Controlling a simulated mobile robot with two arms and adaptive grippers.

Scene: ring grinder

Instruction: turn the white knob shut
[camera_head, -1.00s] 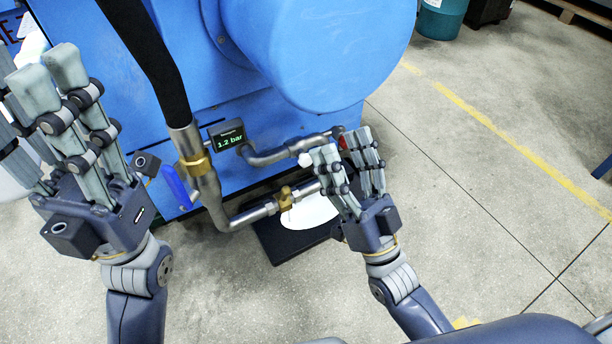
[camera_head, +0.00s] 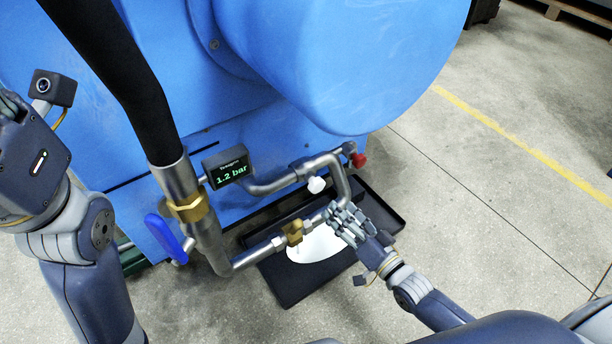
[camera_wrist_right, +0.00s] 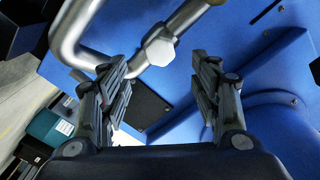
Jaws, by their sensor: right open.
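The white knob (camera_head: 316,185) sits on the upper metal pipe, right of the gauge (camera_head: 229,166), which reads 1.2 bar. In the right wrist view the white knob (camera_wrist_right: 158,48) shows ahead of the fingers, about midway between them. My right gripper (camera_head: 342,220) is just below and right of the knob in the head view, apart from it. In the wrist view its two fingers (camera_wrist_right: 158,68) are spread and nothing is between them. My left gripper (camera_head: 32,165) is at the left edge; its fingers are mostly out of frame.
A blue-handled valve (camera_head: 168,238), a brass fitting (camera_head: 293,232) and a red knob (camera_head: 359,160) are on the piping. A black tray (camera_head: 387,212) with a white patch lies below. The blue machine (camera_head: 340,60) stands behind. Floor to the right is clear.

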